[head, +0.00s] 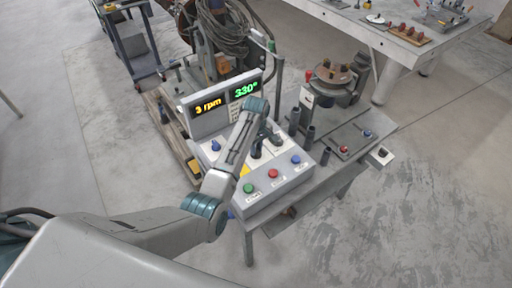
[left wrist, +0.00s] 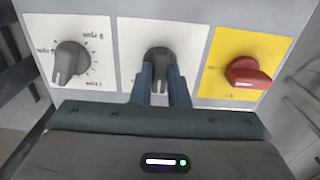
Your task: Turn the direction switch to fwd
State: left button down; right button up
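The direction switch (left wrist: 159,62) is a dark grey knob on a plain white plate, in the middle of the panel in the left wrist view. Its pointer end faces the bottom of that view. My left gripper (left wrist: 161,88) has its two dark fingers close on either side of the knob, with the pointer between them; it looks shut on it. The plate's fwd label cannot be read. In the head view my left gripper (head: 262,142) is over the control box (head: 272,200), and the arm partly hides the panel. My right gripper is not in view.
Beside the switch are a grey rpm knob (left wrist: 70,62) and a red knob (left wrist: 246,74) on a yellow plate. The box has green (head: 248,188), red (head: 273,174) and blue (head: 295,159) buttons. A display (head: 226,98) behind reads 3 rpm and 330°. A chuck positioner (head: 335,78) stands right.

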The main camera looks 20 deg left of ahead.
pick_arm(q)
jog(key=shift+m, duration=0.4)
jog(key=m, duration=0.3)
jog(key=shift+m, duration=0.4)
jog(key=shift+r+m, duration=0.1)
jog(key=shift+m, duration=2.1)
jog(key=c, duration=1.4)
grip_release()
